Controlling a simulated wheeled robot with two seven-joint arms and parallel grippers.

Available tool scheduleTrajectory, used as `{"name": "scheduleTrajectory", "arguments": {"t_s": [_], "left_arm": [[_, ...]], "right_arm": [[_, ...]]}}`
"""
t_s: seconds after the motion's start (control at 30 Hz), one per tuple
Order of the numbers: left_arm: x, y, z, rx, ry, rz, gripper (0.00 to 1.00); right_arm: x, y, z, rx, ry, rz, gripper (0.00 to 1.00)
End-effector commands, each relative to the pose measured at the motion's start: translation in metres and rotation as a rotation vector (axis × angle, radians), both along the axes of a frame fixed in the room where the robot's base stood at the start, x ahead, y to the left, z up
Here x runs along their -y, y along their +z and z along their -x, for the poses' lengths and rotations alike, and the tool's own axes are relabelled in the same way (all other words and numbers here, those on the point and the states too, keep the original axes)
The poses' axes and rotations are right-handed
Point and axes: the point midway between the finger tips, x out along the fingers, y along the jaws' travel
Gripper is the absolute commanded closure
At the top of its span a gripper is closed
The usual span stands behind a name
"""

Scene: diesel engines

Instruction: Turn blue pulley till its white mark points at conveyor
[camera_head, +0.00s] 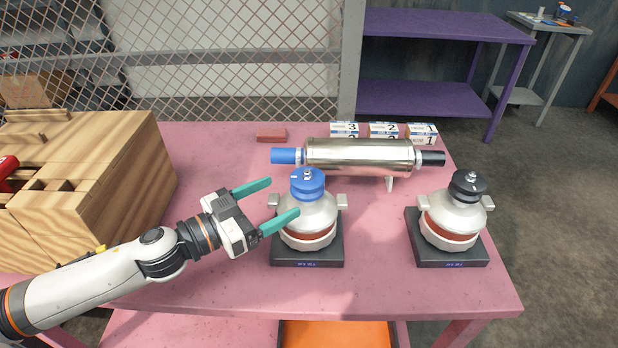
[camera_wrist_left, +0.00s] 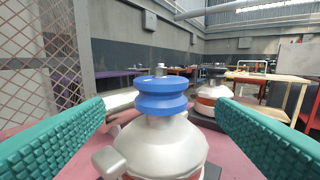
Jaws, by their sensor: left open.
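The blue pulley (camera_head: 307,183) sits on top of a silver-grey engine body (camera_head: 309,213) on a dark base. It also shows in the left wrist view (camera_wrist_left: 160,95), ahead and between the fingers. A small white mark shows on the pulley's top toward its left. My left gripper (camera_head: 268,203) is open and empty, with teal fingers pointing at the engine from its left. Its fingertips seem just short of the pulley. The conveyor (camera_head: 360,154) is a shiny metal roller with a blue left end, behind the engine. My right gripper is not in view.
A second engine with a black pulley (camera_head: 467,184) stands at the right. Numbered boxes (camera_head: 384,130) and a red block (camera_head: 271,135) lie at the back. A wooden box (camera_head: 85,180) fills the left. The pink table (camera_head: 215,285) is clear along its front.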

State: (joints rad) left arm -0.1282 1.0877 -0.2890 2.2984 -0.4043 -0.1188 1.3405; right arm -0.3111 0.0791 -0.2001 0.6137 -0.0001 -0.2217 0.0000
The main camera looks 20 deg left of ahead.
Motion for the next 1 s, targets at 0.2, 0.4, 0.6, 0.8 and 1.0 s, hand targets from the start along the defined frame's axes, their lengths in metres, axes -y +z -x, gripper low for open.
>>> {"name": "scheduleTrajectory", "arguments": {"t_s": [0.2,0.4,0.6,0.8,1.0], "left_arm": [[0.016,0.005,-0.021,0.004,-0.002,0.000,0.21],[0.033,0.005,-0.043,0.004,-0.002,0.000,0.21],[0.045,0.002,-0.060,0.001,0.000,0.001,0.21],[0.050,0.001,-0.065,0.000,-0.001,-0.001,0.21],[0.050,0.000,-0.065,0.000,-0.001,-0.001,0.21]], "right_arm": [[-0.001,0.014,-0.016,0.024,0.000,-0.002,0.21],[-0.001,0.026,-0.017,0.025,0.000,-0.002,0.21],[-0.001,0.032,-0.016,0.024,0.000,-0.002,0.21],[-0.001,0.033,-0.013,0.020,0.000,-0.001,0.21],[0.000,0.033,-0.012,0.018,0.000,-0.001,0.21]]}}
